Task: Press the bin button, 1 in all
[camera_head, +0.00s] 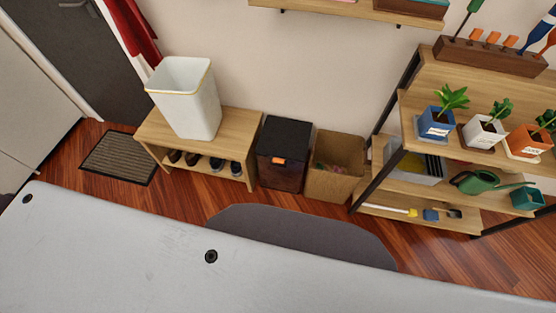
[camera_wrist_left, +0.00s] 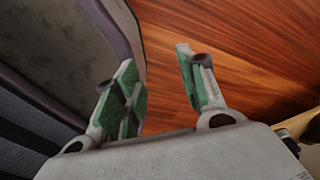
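A dark bin (camera_head: 284,154) stands on the wooden floor against the back wall in the head view. An orange button (camera_head: 281,160) shows on its upper front. The bin's dark lid looks shut. My left gripper (camera_wrist_left: 158,75) shows in the left wrist view with its two green-padded fingers apart and nothing between them. It is above the wooden floor. Neither gripper shows in the head view, and the bin does not clearly show in the left wrist view. My right gripper is not in view.
A white basket (camera_head: 187,98) stands on a shoe bench (camera_head: 238,132) left of the bin. An open brown box (camera_head: 335,185) is just right of it. A plant shelf (camera_head: 402,106) stands further right. A dark mat (camera_head: 300,230) lies on the floor in front.

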